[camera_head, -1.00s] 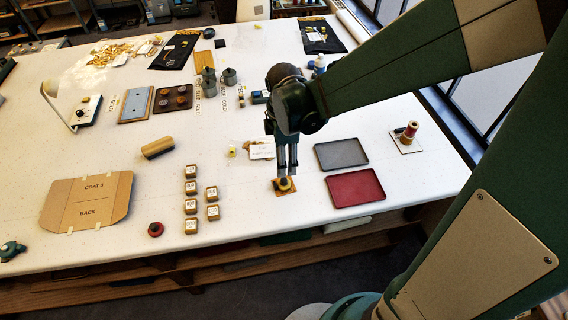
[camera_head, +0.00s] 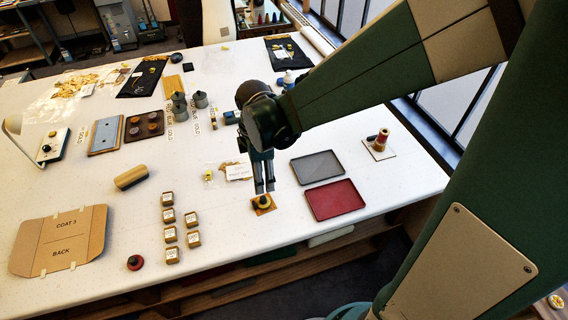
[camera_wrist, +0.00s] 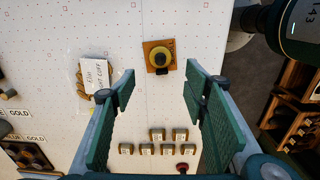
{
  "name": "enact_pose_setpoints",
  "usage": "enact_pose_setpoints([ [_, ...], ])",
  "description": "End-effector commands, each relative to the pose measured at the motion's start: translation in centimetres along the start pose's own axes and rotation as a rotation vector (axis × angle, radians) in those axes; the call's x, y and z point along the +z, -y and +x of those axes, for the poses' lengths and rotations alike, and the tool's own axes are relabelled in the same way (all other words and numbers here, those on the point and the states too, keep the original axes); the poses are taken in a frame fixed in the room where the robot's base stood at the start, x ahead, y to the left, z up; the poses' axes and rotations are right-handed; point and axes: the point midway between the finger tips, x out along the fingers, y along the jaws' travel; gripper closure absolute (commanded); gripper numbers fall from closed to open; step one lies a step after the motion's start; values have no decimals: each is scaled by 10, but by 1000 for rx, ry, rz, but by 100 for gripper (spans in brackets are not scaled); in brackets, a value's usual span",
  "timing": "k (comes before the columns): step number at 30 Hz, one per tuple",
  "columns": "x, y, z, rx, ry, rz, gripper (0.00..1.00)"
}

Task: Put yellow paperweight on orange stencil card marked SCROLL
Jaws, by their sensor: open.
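The yellow paperweight (camera_head: 264,202), a round piece with a dark knob, sits upright on a small orange card (camera_head: 271,208) near the table's front. In the wrist view the paperweight (camera_wrist: 160,58) covers the middle of the orange card (camera_wrist: 150,67), so I cannot read its marking. My gripper (camera_head: 264,190) is just above the paperweight, pointing down. In the wrist view my gripper (camera_wrist: 159,84) has its fingers wide apart with nothing between them; the paperweight lies beyond the fingertips.
A red tray (camera_head: 335,200) and a grey tray (camera_head: 317,170) lie right of the card. Several small labelled blocks (camera_head: 170,236) stand to the left, with a red round piece (camera_head: 135,262) beyond them. A bagged tag (camera_head: 238,171) lies behind. Bare table surrounds the card's front.

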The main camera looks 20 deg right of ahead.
Motion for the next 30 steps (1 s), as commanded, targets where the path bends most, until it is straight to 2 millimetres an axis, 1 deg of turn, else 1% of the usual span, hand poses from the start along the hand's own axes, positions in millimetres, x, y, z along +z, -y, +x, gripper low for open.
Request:
enact_pose_setpoints([
  [8, 11, 8, -24, 55, -15, 144, 55],
  [18, 32, 26, -65, 158, -61, 425, 55],
  [30, 55, 50, -105, 271, -146, 755, 55],
])
